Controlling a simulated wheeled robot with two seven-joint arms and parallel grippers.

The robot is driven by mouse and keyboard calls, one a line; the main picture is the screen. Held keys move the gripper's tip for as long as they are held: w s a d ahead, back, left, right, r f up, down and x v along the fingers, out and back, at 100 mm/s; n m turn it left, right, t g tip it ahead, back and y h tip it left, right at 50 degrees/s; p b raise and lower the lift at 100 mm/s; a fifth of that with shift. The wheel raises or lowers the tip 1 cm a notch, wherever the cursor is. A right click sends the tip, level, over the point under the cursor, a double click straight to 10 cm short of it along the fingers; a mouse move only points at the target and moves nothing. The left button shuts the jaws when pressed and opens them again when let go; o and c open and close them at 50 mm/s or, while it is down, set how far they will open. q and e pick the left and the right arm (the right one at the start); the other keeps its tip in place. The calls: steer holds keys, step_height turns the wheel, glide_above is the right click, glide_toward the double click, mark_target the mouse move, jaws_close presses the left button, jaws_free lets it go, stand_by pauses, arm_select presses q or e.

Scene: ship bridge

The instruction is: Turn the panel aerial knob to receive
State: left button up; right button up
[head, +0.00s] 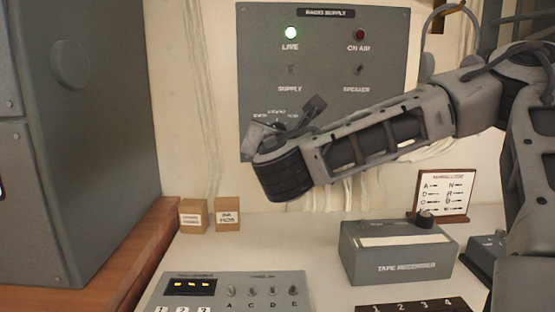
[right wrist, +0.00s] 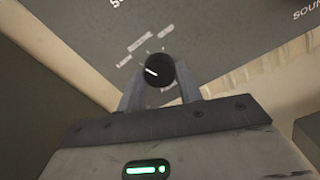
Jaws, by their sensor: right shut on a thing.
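The aerial knob (right wrist: 158,70) is round and black with a white pointer line. In the right wrist view it sits between the two fingers of my right gripper (right wrist: 158,88), which is shut on it. The pointer lies toward the left of the knob, and small white labels (right wrist: 138,42) sit up and left of it, too small to read surely. In the head view my right gripper (head: 290,122) is at the lower left of the grey radio supply panel (head: 325,60) and largely hides the knob. My left gripper is not in view.
Below are a tape recorder (head: 385,262), a switch box (head: 240,295) and two small boxes (head: 227,214). A big grey cabinet (head: 90,130) stands at left.

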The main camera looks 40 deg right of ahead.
steer(key=shift+f+m+b, duration=0.25)
steer(key=shift+m+b, duration=0.55)
steer(key=shift+b, duration=0.15)
steer(key=shift+m+b, duration=0.6)
steer(key=shift+b, duration=0.1)
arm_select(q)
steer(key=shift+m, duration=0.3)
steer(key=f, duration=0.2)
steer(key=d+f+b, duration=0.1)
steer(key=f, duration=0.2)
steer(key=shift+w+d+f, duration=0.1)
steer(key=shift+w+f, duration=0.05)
arm_select(e)
steer(key=shift+r+m, duration=0.25)
steer(key=shift+m, duration=0.55)
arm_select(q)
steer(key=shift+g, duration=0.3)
arm_select(e)
steer(key=o, duration=1)
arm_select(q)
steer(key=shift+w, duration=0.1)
